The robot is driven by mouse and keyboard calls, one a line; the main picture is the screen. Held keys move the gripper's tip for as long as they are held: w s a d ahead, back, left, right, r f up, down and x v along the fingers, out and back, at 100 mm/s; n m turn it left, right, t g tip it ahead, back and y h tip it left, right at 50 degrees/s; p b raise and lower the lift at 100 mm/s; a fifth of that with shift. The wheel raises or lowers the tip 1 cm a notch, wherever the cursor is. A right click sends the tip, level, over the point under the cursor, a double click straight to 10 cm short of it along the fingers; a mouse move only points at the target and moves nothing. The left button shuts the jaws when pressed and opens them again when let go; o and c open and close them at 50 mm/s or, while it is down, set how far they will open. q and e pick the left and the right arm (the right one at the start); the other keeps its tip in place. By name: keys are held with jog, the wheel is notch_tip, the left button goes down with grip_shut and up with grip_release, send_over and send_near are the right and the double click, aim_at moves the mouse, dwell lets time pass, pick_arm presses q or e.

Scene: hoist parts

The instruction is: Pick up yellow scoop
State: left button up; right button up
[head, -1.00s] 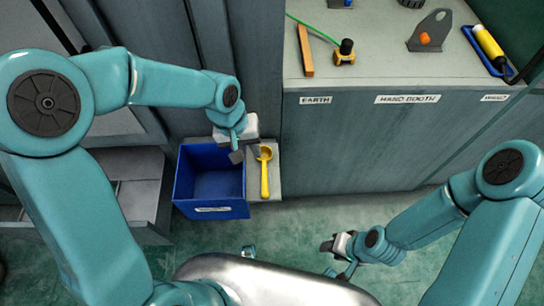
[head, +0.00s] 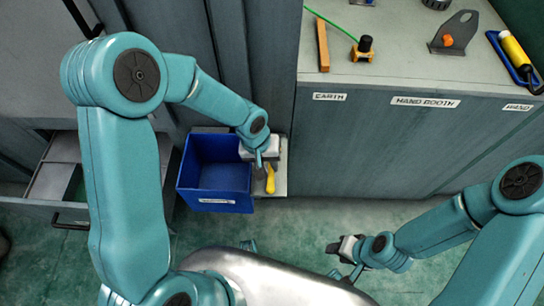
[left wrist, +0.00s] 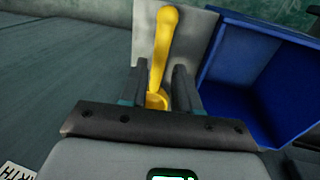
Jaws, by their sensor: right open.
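The yellow scoop (head: 270,180) lies on a small grey ledge (head: 281,183) beside the blue bin in the head view. My left gripper (head: 263,165) is over its bowl end and hides most of the bowl. In the left wrist view the scoop's handle (left wrist: 165,38) points away from me. The left gripper's fingers (left wrist: 160,80) are apart, one on each side of the scoop's lower part, with gaps showing. The bowl is partly hidden behind the gripper body. My right gripper (head: 343,259) is open and empty above the green floor.
The blue bin (head: 226,205) stands immediately left of the ledge. A grey cabinet (head: 375,140) rises to the right, with a wooden bar (head: 323,48) and other parts on top. An open drawer (head: 55,180) is at the left. The floor in front is clear.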

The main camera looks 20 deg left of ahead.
aim_at(271, 171)
pick_arm(q)
jog(key=f, duration=0.3)
jog(key=shift+w+d+f+b, duration=0.15)
jog(key=shift+d+f+b, duration=0.15)
jog(key=shift+d+f, duration=0.05)
grip_shut()
jog(key=shift+r, duration=0.1)
